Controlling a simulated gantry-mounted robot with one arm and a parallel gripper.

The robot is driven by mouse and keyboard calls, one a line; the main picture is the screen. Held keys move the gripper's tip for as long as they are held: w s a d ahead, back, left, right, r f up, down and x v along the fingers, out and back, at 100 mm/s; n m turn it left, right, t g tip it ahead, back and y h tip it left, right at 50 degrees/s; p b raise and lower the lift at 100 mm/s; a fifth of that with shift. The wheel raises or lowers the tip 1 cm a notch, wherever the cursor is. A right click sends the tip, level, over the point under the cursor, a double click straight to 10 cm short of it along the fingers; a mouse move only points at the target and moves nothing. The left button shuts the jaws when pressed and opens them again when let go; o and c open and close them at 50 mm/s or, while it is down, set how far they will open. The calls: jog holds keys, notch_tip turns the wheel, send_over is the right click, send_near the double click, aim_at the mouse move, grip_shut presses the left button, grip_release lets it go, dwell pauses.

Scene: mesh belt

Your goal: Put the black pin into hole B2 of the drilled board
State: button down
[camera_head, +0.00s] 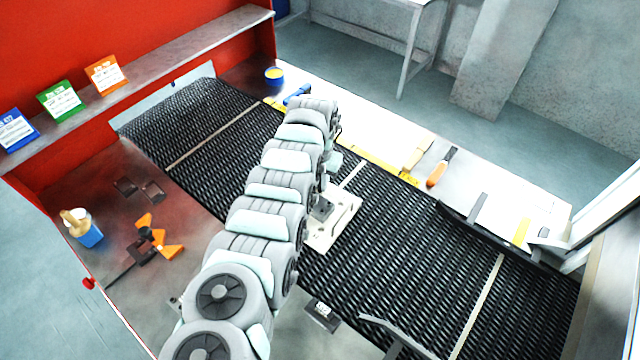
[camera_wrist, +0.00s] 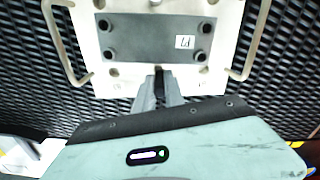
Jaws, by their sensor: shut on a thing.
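The drilled board (camera_wrist: 86,30) is a pale plate with several small holes and a wire handle on each side. A dark grey plate with a white label (camera_wrist: 185,42) lies on it, with a dark round spot near each corner; I cannot tell whether these are bolts, pins or holes. In the head view the board (camera_head: 343,217) lies on the belt, partly hidden by my arm. In the wrist view my gripper (camera_wrist: 159,80) is shut at the board's near edge. A small dark piece, the black pin (camera_wrist: 159,71), shows between its fingertips, mostly hidden. Hole B2 cannot be made out.
The black mesh belt (camera_head: 400,230) runs under the board, crossed by pale strips. A wooden-handled tool (camera_head: 417,153) and an orange-handled tool (camera_head: 440,168) lie on the far ledge. Orange and dark parts (camera_head: 160,245) and a blue cup (camera_head: 85,232) stand at the left.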

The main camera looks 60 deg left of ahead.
jog(key=c, duration=1.8)
grip_release()
jog(key=shift+s+d+f, duration=0.2)
jog(key=shift+f, duration=0.15)
jog(key=shift+o, duration=0.8)
jog(key=shift+s+d, duration=0.1)
jog(key=shift+d, duration=0.05)
jog(key=shift+o, duration=1)
jog(key=shift+r, duration=0.15)
jog(key=r, duration=1.1)
jog(key=shift+a, duration=0.2)
jog(key=shift+o, duration=0.6)
jog(key=shift+r, duration=0.5)
